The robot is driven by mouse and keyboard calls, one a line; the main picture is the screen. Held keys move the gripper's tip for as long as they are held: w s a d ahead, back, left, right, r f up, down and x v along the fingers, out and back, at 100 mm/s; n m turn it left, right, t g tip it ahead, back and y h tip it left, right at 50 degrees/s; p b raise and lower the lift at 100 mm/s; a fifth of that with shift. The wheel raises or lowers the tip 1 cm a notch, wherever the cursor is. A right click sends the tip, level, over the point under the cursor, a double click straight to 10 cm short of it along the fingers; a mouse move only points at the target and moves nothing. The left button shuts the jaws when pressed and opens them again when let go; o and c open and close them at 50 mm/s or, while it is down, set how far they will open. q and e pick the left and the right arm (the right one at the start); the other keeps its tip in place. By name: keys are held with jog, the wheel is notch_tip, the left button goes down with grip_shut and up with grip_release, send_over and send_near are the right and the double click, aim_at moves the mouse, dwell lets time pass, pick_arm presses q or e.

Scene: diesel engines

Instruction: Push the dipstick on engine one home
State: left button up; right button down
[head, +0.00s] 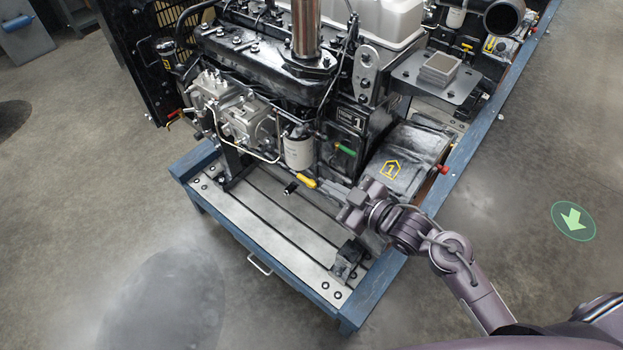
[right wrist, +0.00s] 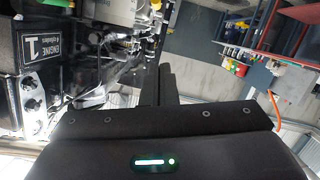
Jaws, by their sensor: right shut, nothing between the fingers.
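Engine one (head: 290,65) sits on a blue-framed stand, with a "1" plate on its side; the plate also shows in the right wrist view (right wrist: 42,46). A yellow handle (head: 307,181), which looks like the dipstick's, shows low on the engine's near side, below the white filter. How far it stands out I cannot tell. My right gripper (head: 330,188) is shut and empty, its fingertips close beside the yellow handle; whether they touch I cannot tell. Its closed fingers (right wrist: 158,86) show in the right wrist view, where I cannot make out the dipstick. My left gripper is not in view.
The white filter (head: 299,150) and a green handle (head: 345,149) are close above the gripper. A black housing marked "1" (head: 405,160) is to its right. The stand's blue rail (head: 375,292) runs along the near right. Open floor lies in front and left.

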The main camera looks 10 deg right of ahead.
jog(key=p, duration=0.2)
send_over(311, 182)
jog(key=s, duration=0.3)
jog(key=f, duration=0.1)
jog(key=shift+w+a+f+p, duration=0.15)
jog(key=shift+w+f, duration=0.3)
jog(key=shift+f, duration=0.75)
jog(key=shift+w+d+f+p, duration=0.1)
jog(key=shift+w+f+p, duration=0.25)
jog(key=shift+f, duration=0.8)
jog(key=shift+w, duration=0.1)
jog(key=shift+f, duration=0.1)
jog(key=w+d+f+b, duration=0.2)
jog(key=d+f+b, duration=0.1)
jog(key=f+b, duration=0.3)
jog(key=w+d+f+b, duration=0.2)
jog(key=f+b, duration=0.4)
jog(key=b, duration=0.1)
jog(key=shift+w+d+f, duration=0.3)
jog(key=shift+d+f, duration=0.05)
jog(key=shift+d, duration=0.05)
jog(key=shift+r, duration=0.1)
